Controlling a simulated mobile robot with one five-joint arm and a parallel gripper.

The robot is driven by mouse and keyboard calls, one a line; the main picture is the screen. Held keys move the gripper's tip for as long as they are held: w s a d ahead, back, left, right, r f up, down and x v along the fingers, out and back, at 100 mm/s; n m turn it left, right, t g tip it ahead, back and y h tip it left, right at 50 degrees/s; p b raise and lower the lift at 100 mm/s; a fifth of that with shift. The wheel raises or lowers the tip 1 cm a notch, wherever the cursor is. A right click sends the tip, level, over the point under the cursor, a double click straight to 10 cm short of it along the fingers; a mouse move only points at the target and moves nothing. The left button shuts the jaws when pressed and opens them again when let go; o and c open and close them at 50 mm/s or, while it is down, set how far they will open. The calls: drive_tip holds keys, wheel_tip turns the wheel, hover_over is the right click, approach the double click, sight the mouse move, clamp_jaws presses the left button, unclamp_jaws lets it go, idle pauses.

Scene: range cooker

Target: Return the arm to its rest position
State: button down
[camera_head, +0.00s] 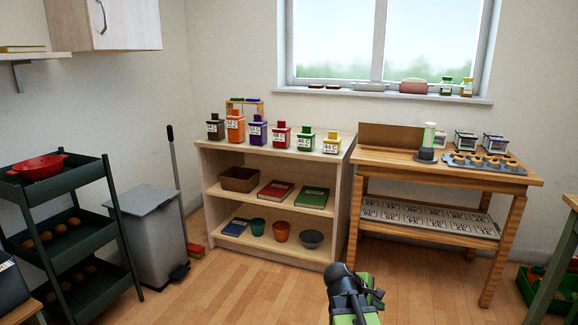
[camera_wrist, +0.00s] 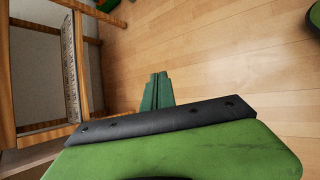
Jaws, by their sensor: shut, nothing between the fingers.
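My gripper (camera_wrist: 157,82) shows in the wrist view as two narrow green fingers lying together, shut with nothing between them. It is over bare wooden floor and touches nothing that I can see. Behind the fingers are the dark bar and green body of my wrist. In the head view, a black and green part of my arm (camera_head: 350,295) stands at the bottom, right of centre, in front of the shelf unit. The fingertips cannot be made out there.
A wooden shelf unit (camera_head: 272,196) bears several labelled canisters. Right of it stands a wooden workbench (camera_head: 440,172); wooden legs also show at the left of the wrist view (camera_wrist: 82,60). A grey bin (camera_head: 150,230) and dark cart (camera_head: 75,235) stand left. The front middle floor is clear.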

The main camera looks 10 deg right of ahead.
drive_tip(key=s+a+f+m+g+y, duration=0.1)
drive_tip(key=s+a+f+m+y, duration=0.2)
drive_tip(key=a, duration=0.4)
drive_tip(key=s+a+f+m+y, duration=0.1)
drive_tip(key=a+m+y, duration=0.2)
drive_tip(key=a+m, duration=0.3)
drive_tip(key=s+a+f+m+g+y, duration=0.1)
drive_tip(key=s+a+f+m+y, duration=0.15)
drive_tip(key=a, duration=0.55)
wheel_tip(320, 180, up, 39)
drive_tip(key=p, duration=3.8)
drive_tip(key=shift+w+f, duration=0.2)
drive_tip(key=shift+w, duration=0.1)
drive_tip(key=shift+f, duration=0.1)
